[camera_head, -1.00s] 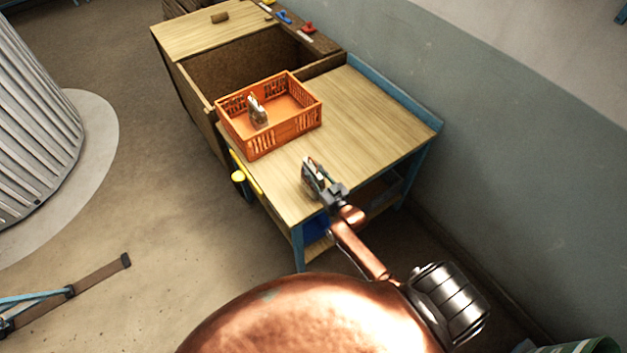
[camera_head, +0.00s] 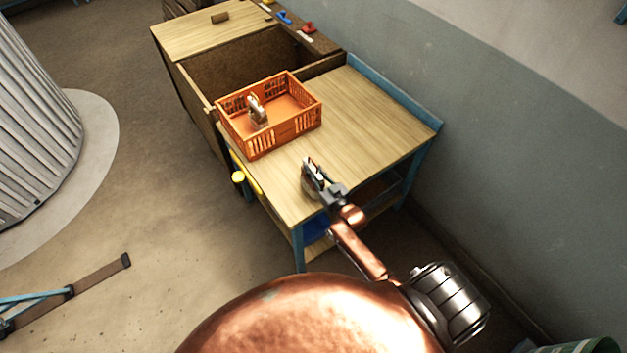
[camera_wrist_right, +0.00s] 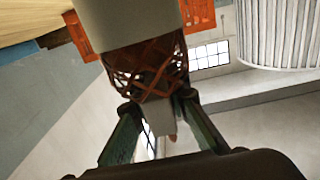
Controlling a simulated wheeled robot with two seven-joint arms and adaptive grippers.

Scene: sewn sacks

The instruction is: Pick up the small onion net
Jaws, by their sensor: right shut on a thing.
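The small onion net (camera_wrist_right: 150,68) shows in the right wrist view as a reddish-brown mesh with a pale grey band above it and a pale flap below. My right gripper (camera_wrist_right: 158,106) is shut on it, with one finger on each side of the flap. In the head view my right gripper (camera_head: 318,182) is at the near end of the wooden tabletop (camera_head: 365,110), and the net is mostly hidden by the fingers. I cannot tell whether the net touches the table. My left gripper is out of view.
An orange crate (camera_head: 284,134) stands on the table beyond the gripper, with a small pale-and-brown item (camera_head: 257,112) inside. A deep wooden bin (camera_head: 240,75) adjoins the table. A wall (camera_head: 500,130) runs along the right. The tabletop right of the crate is clear.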

